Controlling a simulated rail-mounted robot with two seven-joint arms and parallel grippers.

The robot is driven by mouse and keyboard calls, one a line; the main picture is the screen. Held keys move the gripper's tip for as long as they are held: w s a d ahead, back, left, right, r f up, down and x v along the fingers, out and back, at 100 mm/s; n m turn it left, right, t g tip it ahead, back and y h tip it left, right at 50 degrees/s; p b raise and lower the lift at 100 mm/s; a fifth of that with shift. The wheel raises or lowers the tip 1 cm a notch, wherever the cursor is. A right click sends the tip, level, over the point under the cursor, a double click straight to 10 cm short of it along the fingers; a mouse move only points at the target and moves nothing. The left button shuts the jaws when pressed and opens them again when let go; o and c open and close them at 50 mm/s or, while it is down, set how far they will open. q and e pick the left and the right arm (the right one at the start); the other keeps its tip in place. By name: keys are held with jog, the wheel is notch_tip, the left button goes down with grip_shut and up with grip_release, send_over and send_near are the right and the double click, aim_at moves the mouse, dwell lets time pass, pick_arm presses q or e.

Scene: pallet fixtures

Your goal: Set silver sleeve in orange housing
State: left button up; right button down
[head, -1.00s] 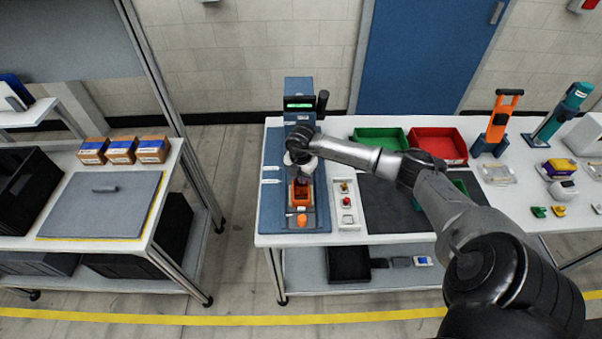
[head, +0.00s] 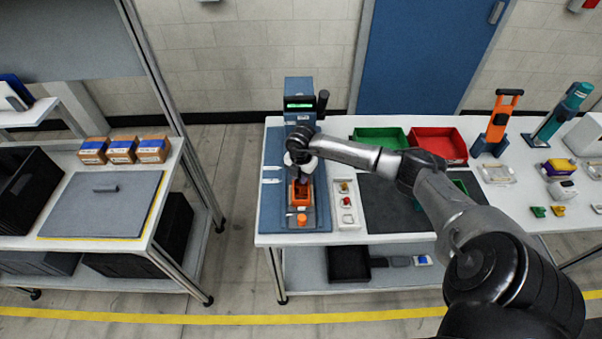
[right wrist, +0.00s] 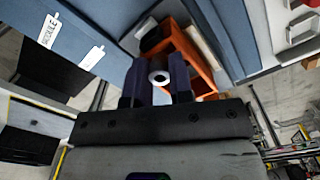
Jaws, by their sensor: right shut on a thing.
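The orange housing (head: 301,196) stands on the blue fixture plate (head: 270,212) at the left end of the white bench. It also shows in the right wrist view (right wrist: 196,58), an open orange box just beyond the fingers. My right gripper (head: 299,177) is over the housing, pointing down. In the right wrist view, my right gripper (right wrist: 158,82) is shut on the silver sleeve (right wrist: 159,76), whose round end with a dark bore shows between the fingers. I cannot tell whether the sleeve is inside the housing or just above it. My left gripper is not in view.
A blue press (head: 299,100) with a green display and dark lever stands behind the housing. An orange knob (head: 302,219) is in front. A white parts tray (head: 345,206), green bin (head: 378,140) and red bin (head: 438,145) are to the right.

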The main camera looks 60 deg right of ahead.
jog(key=shift+s+a+f, duration=0.25)
jog(key=shift+f, duration=0.4)
jog(key=c, duration=1.3)
grip_release()
jog(key=shift+c, duration=0.2)
jog(key=shift+r, duration=0.15)
jog(key=shift+s+a+r+p, duration=0.1)
jog(key=shift+a+r+p, duration=0.15)
jog(key=shift+r+p, duration=0.55)
jog(key=shift+r, duration=0.2)
jog(key=shift+d+r+p, duration=0.1)
jog(key=shift+r+p, duration=0.3)
jog(key=shift+o, duration=0.5)
